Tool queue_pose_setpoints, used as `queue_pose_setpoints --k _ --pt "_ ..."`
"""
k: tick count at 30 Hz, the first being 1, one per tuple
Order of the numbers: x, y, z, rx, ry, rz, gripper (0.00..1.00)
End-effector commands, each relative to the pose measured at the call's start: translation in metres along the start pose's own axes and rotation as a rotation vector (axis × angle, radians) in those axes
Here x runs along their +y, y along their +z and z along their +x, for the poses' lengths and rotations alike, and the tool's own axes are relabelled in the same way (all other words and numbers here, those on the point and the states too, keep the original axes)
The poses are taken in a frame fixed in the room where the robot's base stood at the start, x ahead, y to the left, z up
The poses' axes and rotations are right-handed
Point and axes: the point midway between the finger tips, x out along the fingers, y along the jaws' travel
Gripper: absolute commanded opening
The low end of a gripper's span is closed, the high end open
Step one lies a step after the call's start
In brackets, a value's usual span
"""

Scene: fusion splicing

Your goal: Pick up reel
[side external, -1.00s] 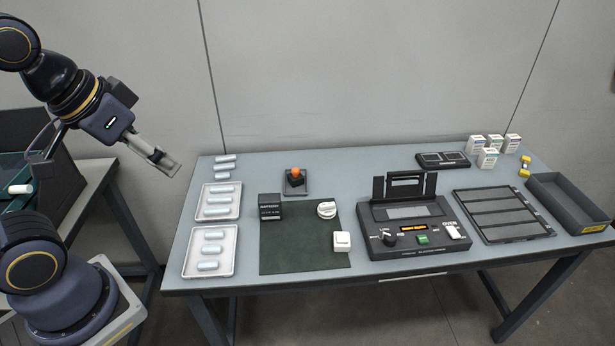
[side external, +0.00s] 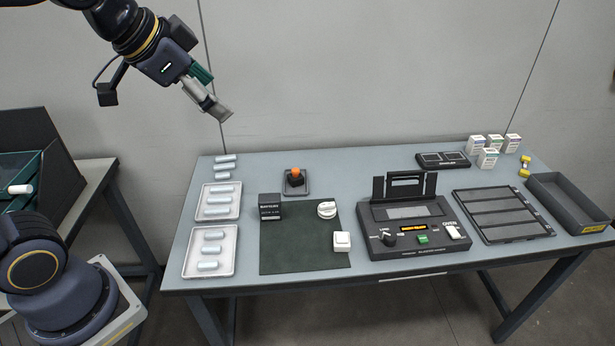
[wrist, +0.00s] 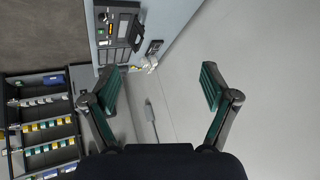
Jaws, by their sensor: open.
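A white round piece that looks like the reel (side external: 327,209) lies on the dark green mat (side external: 290,258), near its back right corner in the side view. A small yellow spool-shaped piece (side external: 525,166) lies at the far right of the table; I cannot tell for sure which is the reel. My gripper (side external: 219,111) is high above the table's back left, well apart from both. In the wrist view my gripper (wrist: 160,90) is open, with its green-padded fingers wide apart and nothing between them.
A black battery box (side external: 270,207) and a white cube (side external: 342,242) are at the mat. The splicer (side external: 412,240) stands right of it. White trays (side external: 228,262) with cylinders are on the left. A slotted rack (side external: 500,216) and grey bin (side external: 572,205) are on the right.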

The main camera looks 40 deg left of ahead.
Motion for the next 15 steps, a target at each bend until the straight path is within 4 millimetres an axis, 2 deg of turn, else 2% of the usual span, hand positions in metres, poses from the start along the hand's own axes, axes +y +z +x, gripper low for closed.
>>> queue_pose_setpoints --k 3,5,7,11,12,15 --pt "-0.011 -0.04 0.041 -0.009 0.023 0.11 0.85" --pt "-0.016 -0.057 0.069 -0.014 0.043 0.159 0.85" --pt "-0.021 -0.073 0.106 -0.021 0.073 0.205 0.85" --pt "-0.025 -0.083 0.184 -0.044 0.146 0.246 0.85" --pt "-0.024 -0.081 0.208 -0.054 0.173 0.246 0.85" --pt "-0.021 -0.068 0.263 -0.084 0.236 0.218 0.85"
